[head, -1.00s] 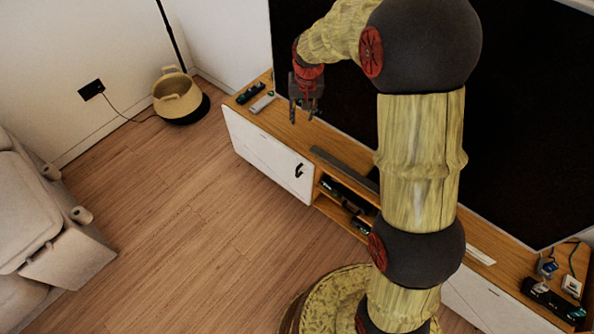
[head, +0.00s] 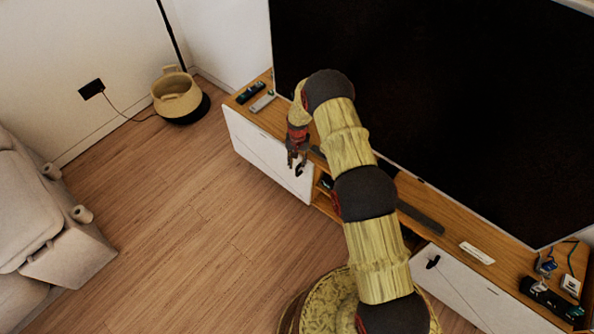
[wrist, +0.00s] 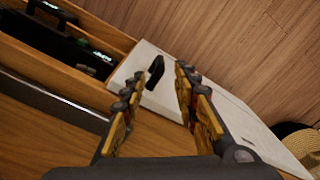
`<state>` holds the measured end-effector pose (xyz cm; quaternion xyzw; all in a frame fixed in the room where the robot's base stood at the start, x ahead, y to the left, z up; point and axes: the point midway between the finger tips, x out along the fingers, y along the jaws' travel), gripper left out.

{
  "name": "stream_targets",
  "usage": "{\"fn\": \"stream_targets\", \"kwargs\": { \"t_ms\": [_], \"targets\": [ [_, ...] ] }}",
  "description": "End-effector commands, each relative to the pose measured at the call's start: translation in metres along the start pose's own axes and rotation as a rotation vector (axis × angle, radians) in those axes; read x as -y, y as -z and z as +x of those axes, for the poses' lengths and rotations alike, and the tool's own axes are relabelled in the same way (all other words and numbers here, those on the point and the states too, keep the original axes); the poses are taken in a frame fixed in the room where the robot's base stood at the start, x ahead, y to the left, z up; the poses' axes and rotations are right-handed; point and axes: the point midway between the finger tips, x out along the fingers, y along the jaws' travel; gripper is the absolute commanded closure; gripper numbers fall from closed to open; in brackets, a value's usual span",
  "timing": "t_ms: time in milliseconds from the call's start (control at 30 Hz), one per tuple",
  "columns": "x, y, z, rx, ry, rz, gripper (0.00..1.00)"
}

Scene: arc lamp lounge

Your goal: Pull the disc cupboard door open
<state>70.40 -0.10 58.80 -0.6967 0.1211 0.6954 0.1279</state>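A white cupboard door (head: 262,152) is at the left end of the low wooden TV unit and looks shut. Its small black handle (head: 300,170) is near the door's right edge, partly hidden by my gripper (head: 296,156). In the wrist view, my gripper (wrist: 157,80) is open and empty. The black handle (wrist: 154,72) appears between and beyond its fingertips, with the white door (wrist: 147,100) behind. I cannot tell whether a finger touches it. A second white door (head: 465,290) with a black handle (head: 433,262) is at the right. No label shows which is the disc cupboard.
A big dark TV (head: 430,90) rises behind the unit. Open shelves with black devices (wrist: 60,42) adjoin the left door. Remotes (head: 251,93) lie on top. A woven basket (head: 177,93) stands at the back left, a pale sofa (head: 50,220) at left. The wooden floor between is clear.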

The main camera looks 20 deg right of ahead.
Motion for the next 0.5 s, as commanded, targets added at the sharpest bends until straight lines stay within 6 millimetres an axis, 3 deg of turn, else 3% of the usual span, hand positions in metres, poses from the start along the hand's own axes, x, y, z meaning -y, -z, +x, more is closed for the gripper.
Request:
{"fn": "stream_targets", "kwargs": {
  "t_ms": [300,500],
  "targets": [
    [0.0,-0.001,0.05,0.002,-0.001,0.0,0.7],
    [0.0,-0.001,0.066,0.0,0.0,0.0,0.7]
  ]
}}
